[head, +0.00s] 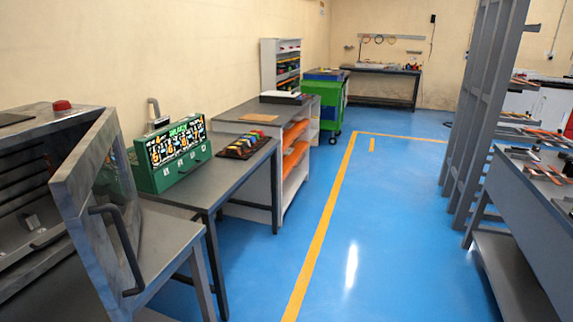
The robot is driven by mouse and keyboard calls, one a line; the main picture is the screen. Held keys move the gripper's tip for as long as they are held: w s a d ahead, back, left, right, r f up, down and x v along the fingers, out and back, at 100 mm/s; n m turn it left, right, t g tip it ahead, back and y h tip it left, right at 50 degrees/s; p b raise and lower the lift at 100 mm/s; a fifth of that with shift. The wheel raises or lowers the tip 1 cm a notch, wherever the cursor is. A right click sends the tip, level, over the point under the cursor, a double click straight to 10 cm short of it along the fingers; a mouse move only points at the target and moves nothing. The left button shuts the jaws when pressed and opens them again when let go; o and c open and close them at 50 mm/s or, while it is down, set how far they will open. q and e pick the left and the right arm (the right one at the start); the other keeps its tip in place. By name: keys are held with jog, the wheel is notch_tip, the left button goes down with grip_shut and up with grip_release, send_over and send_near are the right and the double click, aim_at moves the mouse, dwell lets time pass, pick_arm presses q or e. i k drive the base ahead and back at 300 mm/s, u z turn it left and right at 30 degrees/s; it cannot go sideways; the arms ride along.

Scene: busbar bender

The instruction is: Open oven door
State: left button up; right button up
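The grey metal oven (40,118) stands at the left edge of the head view. Its framed door (88,228) is swung outward, and the inside with its racks (18,178) shows to the left of it. A dark curved handle (125,255) is on the door's right side, facing away from the opening. A red button (61,105) sits on top of the oven. Neither of my grippers shows in the head view, so nothing of mine is seen touching the door or handle.
A table (215,192) right of the oven holds a green display box (172,152) and a tray of coloured pieces (242,146). A grey workbench (535,215) and tall frame (490,100) stand at the right. The blue floor (385,235) between is clear.

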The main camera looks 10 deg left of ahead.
aim_at(113, 278)
jog(key=u, duration=0.5)
jog(key=i, duration=1.35)
jog(key=u, duration=1)
